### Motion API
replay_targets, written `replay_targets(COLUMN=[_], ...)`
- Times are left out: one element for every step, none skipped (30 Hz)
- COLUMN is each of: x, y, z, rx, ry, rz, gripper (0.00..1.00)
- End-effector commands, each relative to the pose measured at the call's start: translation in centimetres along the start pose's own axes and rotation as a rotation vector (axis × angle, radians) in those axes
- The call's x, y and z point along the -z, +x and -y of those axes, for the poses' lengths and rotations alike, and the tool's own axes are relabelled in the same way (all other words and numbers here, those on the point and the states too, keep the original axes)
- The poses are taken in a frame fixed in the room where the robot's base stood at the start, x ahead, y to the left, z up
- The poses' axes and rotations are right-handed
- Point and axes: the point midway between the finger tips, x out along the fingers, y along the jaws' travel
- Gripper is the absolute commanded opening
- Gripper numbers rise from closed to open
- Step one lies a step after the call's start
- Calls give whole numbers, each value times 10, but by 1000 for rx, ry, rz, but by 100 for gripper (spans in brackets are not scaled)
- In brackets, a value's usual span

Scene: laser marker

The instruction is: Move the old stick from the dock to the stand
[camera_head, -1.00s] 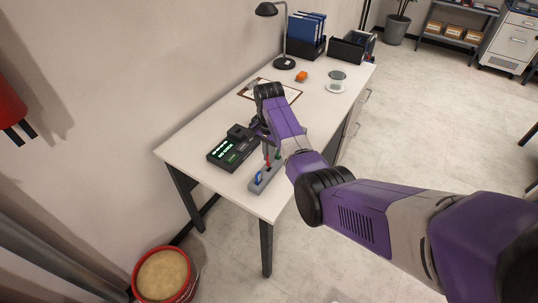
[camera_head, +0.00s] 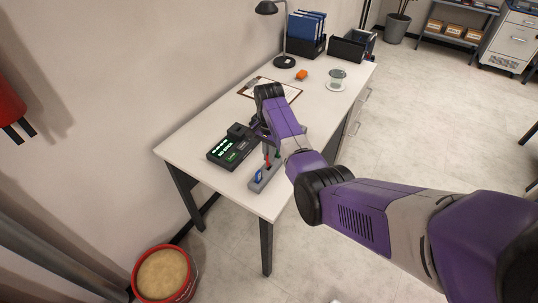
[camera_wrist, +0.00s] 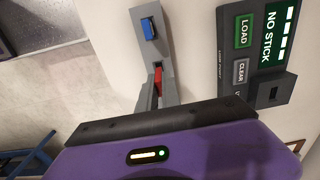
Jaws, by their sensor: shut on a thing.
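The grey stand (camera_head: 262,182) lies near the front edge of the desk; it also shows in the wrist view (camera_wrist: 139,20). A blue stick (camera_wrist: 149,28) sits in its far slot in that view. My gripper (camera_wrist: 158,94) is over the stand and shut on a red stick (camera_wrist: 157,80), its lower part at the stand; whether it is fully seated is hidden. A bit of green (camera_head: 277,154) shows beside the red in the head view. The black dock (camera_head: 231,147) stands left of the stand; its green display (camera_wrist: 276,35) reads "NO STICK".
A clipboard (camera_head: 258,84), an orange object (camera_head: 301,75), a glass jar (camera_head: 337,77), a lamp (camera_head: 284,62) and blue binders (camera_head: 306,27) stand farther back on the desk. A red bucket (camera_head: 163,276) is on the floor. The front right desk edge is close to the stand.

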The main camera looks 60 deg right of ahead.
Motion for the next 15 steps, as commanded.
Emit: replay_targets(x=[0,0,0,0,0,0,0,0,0,0,0,0,0,0,0], y=[1,2,3,3,4,4,5,5,6,6,7,8,8,8,9], z=[0,0,0,0,0,0,0,0,0,0,0,0,0,0,0], rx=[0,0,0,0,0,0,0,0,0,0,-1,-1,-1,-1,-1], ry=[0,0,0,0,0,0,0,0,0,0,0,0,0,0,0], rz=[0,0,0,0,0,0,0,0,0,0,0,0,0,1,1], gripper=[0,0,0,0,0,0,0,0,0,0,0,0,0,0,0])
